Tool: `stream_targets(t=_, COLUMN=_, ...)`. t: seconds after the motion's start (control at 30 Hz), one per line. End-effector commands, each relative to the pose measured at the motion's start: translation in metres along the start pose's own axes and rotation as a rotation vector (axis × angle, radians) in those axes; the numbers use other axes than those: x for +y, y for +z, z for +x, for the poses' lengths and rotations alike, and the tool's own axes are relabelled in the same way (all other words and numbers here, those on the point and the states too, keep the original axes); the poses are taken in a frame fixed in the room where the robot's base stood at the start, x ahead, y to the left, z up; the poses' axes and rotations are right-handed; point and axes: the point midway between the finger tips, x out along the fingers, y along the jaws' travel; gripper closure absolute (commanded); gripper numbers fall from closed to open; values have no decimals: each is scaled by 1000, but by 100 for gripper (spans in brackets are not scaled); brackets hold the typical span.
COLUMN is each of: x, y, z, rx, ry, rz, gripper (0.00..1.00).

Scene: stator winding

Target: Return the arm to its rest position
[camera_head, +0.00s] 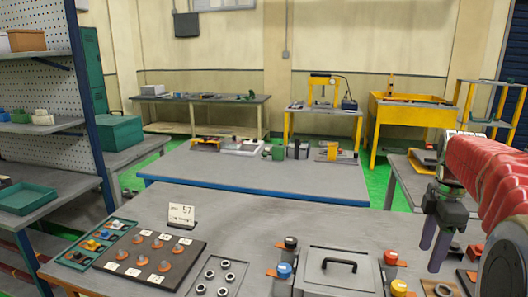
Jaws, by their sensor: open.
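My red arm (490,175) reaches in from the right edge. My gripper (430,259) hangs at the right side of the near grey bench (260,220), its two dark fingers pointing down. The fingers are apart and nothing shows between them. It appears to be above the bench's right part, behind the orange- and blue-capped items; its exact height cannot be told.
On the near bench are a dark board (145,262) with several copper-coloured parts, a green tray (96,243), a plate of rings (216,278), a handled grey lid (338,272), and a sign (182,217) reading 57. Shelving (45,150) stands left.

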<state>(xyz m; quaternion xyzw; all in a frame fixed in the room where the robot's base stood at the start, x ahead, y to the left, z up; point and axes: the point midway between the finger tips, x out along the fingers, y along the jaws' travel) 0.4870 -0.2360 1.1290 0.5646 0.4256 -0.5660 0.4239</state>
Motion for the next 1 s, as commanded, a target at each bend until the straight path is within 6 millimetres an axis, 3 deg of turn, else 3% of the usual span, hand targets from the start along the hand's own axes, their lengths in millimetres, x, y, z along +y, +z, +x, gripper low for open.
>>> stream_targets(t=0.37, x=6, y=5, z=1, rx=-3, ry=26, rz=187, gripper=48)
stream_targets(t=0.67, x=5, y=5, z=23, rx=1, ry=33, rz=435, gripper=48)
stream_targets(t=1.0, x=-30, y=-18, z=43, rx=23, ry=82, rz=868, gripper=48)
